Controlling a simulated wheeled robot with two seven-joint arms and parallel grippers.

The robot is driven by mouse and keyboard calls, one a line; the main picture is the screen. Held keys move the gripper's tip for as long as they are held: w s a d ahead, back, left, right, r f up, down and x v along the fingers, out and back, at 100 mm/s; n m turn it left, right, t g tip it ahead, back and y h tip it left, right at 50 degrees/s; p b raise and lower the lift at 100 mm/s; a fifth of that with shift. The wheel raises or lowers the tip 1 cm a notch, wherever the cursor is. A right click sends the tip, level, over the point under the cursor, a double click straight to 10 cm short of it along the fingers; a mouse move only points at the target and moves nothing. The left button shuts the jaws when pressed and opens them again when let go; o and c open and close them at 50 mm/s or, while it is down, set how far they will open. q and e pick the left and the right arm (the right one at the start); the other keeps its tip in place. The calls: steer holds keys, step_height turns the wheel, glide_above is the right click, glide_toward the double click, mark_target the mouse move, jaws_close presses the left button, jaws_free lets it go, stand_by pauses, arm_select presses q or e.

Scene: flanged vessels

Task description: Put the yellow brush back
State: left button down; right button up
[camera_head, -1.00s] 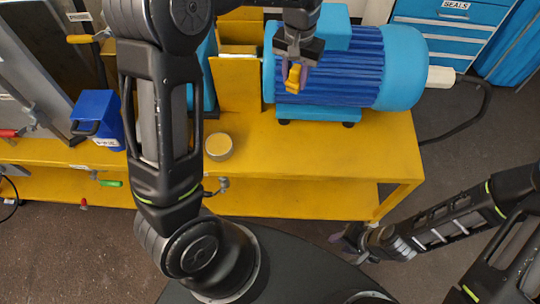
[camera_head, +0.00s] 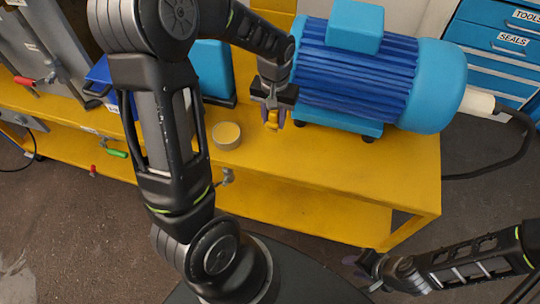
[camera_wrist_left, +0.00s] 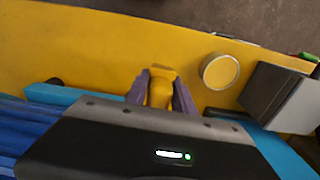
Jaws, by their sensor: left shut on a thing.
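The yellow brush (camera_head: 272,124) is between the fingers of my left gripper (camera_head: 273,112), which is shut on it. Only a short yellow part shows below the fingertips; bristles cannot be made out. In the left wrist view the brush (camera_wrist_left: 160,88) shows between the purple fingers of the gripper (camera_wrist_left: 160,84). The gripper points down over the yellow bench, at the front left of the blue motor (camera_head: 350,75). Whether the brush touches the bench is unclear. My right gripper (camera_head: 364,271) is low at the bottom right, off the bench, its fingers apart and empty.
A round tin with a yellow top (camera_head: 227,136) stands on the yellow bench (camera_head: 340,160), left of my left gripper. A blue bin (camera_head: 100,75) is partly behind my left arm. Blue drawers (camera_head: 500,50) stand at the back right.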

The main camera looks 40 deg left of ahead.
arm_select(q)
steer(key=shift+s+a+f, duration=0.2)
steer(key=shift+s+f, duration=0.2)
steer(key=shift+f, duration=0.15)
steer(key=shift+s+a+f, duration=0.2)
steer(key=shift+s+f, duration=0.2)
steer(key=shift+f, duration=0.1)
steer(key=shift+f, duration=3.1)
steer(key=shift+f, duration=1.85)
steer(key=shift+f, duration=0.1)
steer(key=c, duration=1.1)
jaws_free()
steer(key=shift+o, duration=0.2)
